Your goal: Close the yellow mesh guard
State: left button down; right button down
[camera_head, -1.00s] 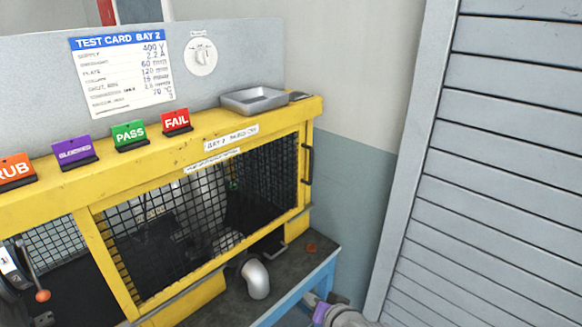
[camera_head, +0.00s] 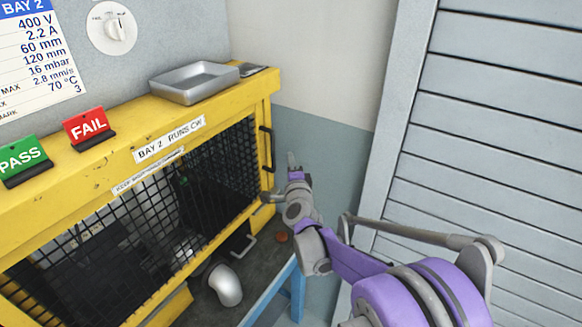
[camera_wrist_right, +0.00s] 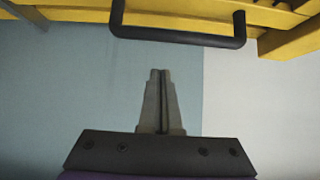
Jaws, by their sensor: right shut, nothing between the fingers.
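The yellow mesh guard (camera_head: 225,170) has black wire mesh in a yellow frame at the front of the yellow housing. I cannot tell exactly how far it stands open. A black bar handle (camera_head: 266,148) is on its right end; the handle also shows across the top of the right wrist view (camera_wrist_right: 180,38). My right gripper (camera_head: 292,160) is just right of the handle, apart from it. Its fingers are together and empty in the right wrist view (camera_wrist_right: 160,75), pointing toward the handle with a gap between. My left gripper is out of view.
A metal tray (camera_head: 194,82) sits on the housing top, with a red FAIL sign (camera_head: 88,126) and a green PASS sign (camera_head: 22,158). A grey elbow pipe (camera_head: 226,285) is below the guard on the dark bench. A slatted grey shutter (camera_head: 500,120) stands at the right.

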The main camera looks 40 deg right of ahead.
jog(key=shift+w+a, duration=1.2)
jog(key=shift+s+a, duration=0.15)
